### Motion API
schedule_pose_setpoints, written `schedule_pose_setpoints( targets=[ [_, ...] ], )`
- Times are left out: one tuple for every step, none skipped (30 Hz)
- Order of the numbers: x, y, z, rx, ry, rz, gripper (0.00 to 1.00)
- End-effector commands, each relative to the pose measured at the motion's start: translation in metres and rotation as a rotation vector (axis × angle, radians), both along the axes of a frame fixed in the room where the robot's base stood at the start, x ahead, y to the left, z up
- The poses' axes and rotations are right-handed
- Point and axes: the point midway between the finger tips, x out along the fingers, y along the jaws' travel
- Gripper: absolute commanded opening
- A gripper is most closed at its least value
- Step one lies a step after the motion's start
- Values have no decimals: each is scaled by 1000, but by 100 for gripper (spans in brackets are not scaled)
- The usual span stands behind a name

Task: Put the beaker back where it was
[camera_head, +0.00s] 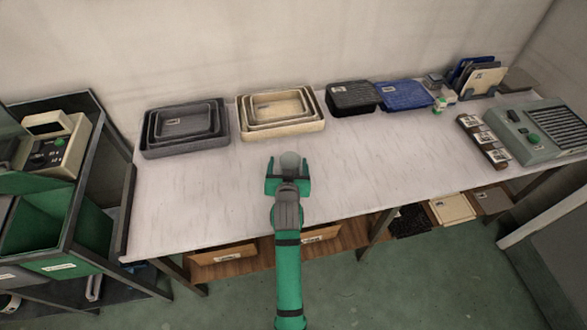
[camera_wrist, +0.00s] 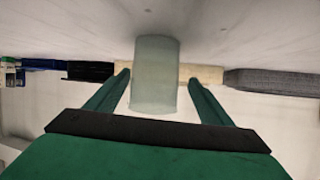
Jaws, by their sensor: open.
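The beaker (camera_head: 290,161) is a translucent grey-green cylinder near the middle of the white table, just beyond my gripper. In the wrist view, which looks upside down, the beaker (camera_wrist: 155,75) appears upright, with its base against the tabletop. My gripper (camera_head: 287,178) is open, with its green fingers on either side of the beaker.
Behind stand nested grey trays (camera_head: 147,148), nested cream trays (camera_head: 318,127), a black tray (camera_head: 353,108) and a blue tray (camera_head: 405,95). A grey device (camera_head: 520,138) and a labelled dark strip (camera_head: 482,140) lie at right. The table around the beaker is clear.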

Motion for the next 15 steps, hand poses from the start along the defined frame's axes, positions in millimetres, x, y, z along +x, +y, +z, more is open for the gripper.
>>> schedule_pose_setpoints(
  targets=[
    [0, -3, 0, 0, -1, -5, 75],
    [0, -4, 0, 0, -1, -6, 75],
    [1, -6, 0, 1, 0, -9, 75],
    [1, -7, 0, 0, 0, -11, 75],
    [1, -9, 0, 0, 0, -13, 72],
    [1, -10, 0, 1, 0, -14, 63],
    [1, -11, 0, 0, 0, -16, 55],
    [1, -12, 0, 0, 0, -16, 48],
    [1, -12, 0, 0, 0, -17, 39],
    [1, -13, 0, 0, 0, -18, 32],
    [1, -13, 0, 0, 0, -18, 31],
    [1, -13, 0, 0, 0, -19, 28],
    [1, -13, 0, 0, 0, -19, 28],
    [1, -14, 0, 0, 0, -19, 28],
    [1, -14, 0, 0, 0, -19, 27]
  ],
)
